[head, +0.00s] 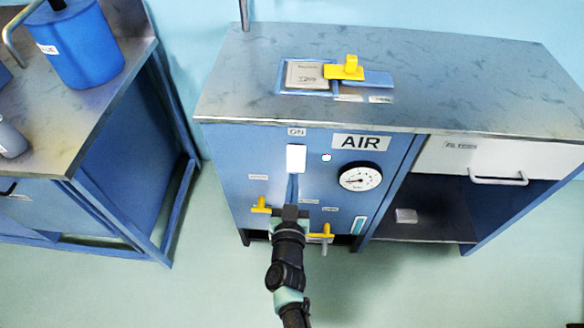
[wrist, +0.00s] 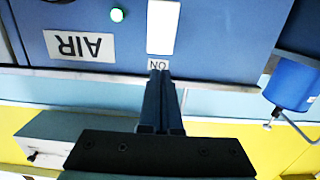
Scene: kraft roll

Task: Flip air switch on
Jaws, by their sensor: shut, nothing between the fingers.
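The white air switch (head: 296,158) is on the blue cabinet front, below the "ON" label (head: 296,132) and left of the "AIR" label (head: 362,142). In the wrist view, which is upside down, the switch (wrist: 163,27) shows as a plain white plate; I cannot tell its tilt. My gripper (head: 292,178) is shut and empty, in front of the cabinet just below the switch in the head view. In the wrist view its fingertips (wrist: 160,73) overlap the edge of the ON label. Contact cannot be told.
A pressure gauge (head: 360,178) sits right of the switch. Yellow valve handles (head: 261,205) are low on the cabinet. The metal top (head: 440,80) overhangs the front and carries a yellow-handled fixture (head: 345,70). A bench with a blue canister (head: 75,45) stands left.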

